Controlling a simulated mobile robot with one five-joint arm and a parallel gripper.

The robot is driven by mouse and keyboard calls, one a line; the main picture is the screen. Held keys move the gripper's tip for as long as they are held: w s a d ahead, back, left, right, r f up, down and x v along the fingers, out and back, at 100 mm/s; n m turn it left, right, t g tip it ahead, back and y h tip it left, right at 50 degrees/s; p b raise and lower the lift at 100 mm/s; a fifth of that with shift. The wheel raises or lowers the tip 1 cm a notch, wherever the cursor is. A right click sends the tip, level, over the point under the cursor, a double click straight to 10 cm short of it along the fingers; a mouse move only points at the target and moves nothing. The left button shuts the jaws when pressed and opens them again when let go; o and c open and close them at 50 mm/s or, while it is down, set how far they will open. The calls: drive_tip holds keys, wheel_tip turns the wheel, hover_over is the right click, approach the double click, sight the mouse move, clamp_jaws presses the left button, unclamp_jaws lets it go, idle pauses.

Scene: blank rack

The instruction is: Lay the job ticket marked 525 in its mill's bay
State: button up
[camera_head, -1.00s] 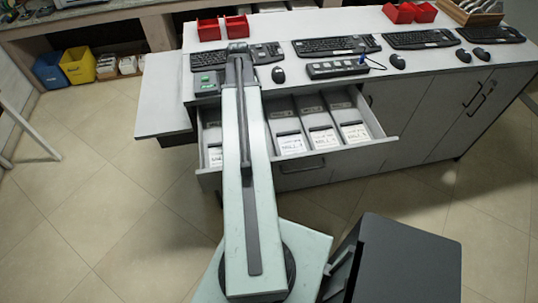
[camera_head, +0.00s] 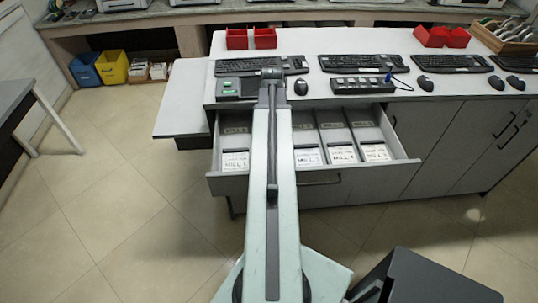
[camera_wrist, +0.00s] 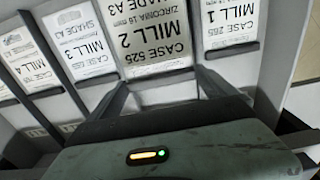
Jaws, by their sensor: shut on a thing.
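The job ticket marked 525 (camera_wrist: 155,32) is a white card that also reads MILL 2, upside down in the wrist view. My gripper (camera_wrist: 163,78) is shut on it, one finger at each near corner; the exact contact is hard to see. The ticket lines up with the second bay, between the MILL 1 card (camera_wrist: 230,22) and the MILL 3 card (camera_wrist: 82,42). I cannot tell whether it touches the bay floor. In the head view my arm hides the ticket and the second bay of the open drawer (camera_head: 228,186).
The drawer's other bays hold white cards, such as the MILL 4 card (camera_head: 343,154). Keyboards (camera_head: 360,62), a black switch box (camera_head: 363,86) and red bins (camera_head: 250,39) stand on the counter above. Thin dividers separate the bays. The floor (camera_head: 130,200) to the left is clear.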

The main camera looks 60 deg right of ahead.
wheel_tip(320, 180, down, 6)
drive_tip(key=b, duration=0.4)
drive_tip(key=shift+f+b, duration=0.25)
drive_tip(key=shift+b, duration=0.15)
drive_tip(key=shift+r, duration=0.2)
drive_tip(key=shift+f, duration=0.15)
drive_tip(key=o, duration=1)
wheel_tip(320, 180, up, 12)
drive_tip(key=p, duration=1.2)
drive_tip(key=shift+r+p, duration=0.25)
drive_tip(key=shift+p, duration=0.05)
drive_tip(key=shift+f, duration=0.15)
